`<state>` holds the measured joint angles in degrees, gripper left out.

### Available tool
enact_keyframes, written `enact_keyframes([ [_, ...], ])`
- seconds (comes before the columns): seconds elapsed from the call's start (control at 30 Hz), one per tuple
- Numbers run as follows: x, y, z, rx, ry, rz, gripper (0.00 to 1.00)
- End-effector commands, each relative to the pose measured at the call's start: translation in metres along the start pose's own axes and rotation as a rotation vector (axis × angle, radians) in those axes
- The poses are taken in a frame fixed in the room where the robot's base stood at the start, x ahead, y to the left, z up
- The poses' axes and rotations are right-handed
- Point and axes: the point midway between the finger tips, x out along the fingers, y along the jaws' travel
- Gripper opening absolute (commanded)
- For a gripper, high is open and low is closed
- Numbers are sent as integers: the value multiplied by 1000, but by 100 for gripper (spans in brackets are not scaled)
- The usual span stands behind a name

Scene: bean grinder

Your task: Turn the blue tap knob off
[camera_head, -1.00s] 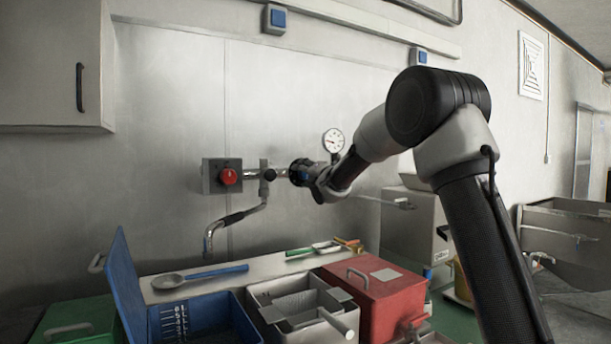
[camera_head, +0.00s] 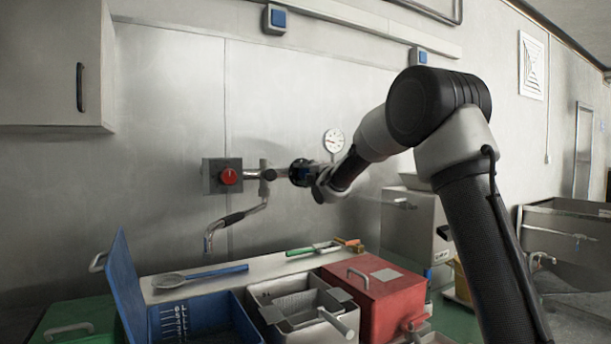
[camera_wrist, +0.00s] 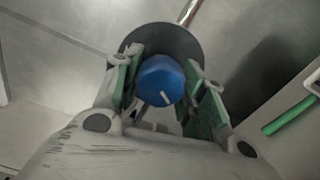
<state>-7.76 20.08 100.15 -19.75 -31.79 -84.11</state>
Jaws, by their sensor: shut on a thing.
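The blue tap knob (camera_wrist: 161,80) shows between the fingers of my gripper (camera_wrist: 163,88) in the wrist view. It is round, with a white mark pointing to the lower right, and a dark round plate (camera_wrist: 162,37) lies behind it. My gripper is shut on the knob, with a green-padded finger on each side. In the head view my gripper (camera_head: 300,173) reaches the wall fitting at the right end of the tap pipe, and the arm hides the blue knob. The red knob (camera_head: 229,176) sits on a grey box at the left end. The spout (camera_head: 238,216) hangs below.
A pressure gauge (camera_head: 334,140) is on the wall close to my gripper. Below stand a blue bin (camera_head: 118,270), a metal basket tray (camera_head: 300,305) and a red box (camera_head: 375,300). A spoon (camera_head: 200,275) lies on the shelf.

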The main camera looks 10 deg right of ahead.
Motion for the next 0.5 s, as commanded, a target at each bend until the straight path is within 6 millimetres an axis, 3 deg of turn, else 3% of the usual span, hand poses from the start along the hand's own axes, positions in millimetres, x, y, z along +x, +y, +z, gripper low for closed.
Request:
enact_keyframes([
  [0.5,0,-1,0,491,-1,-3,17],
])
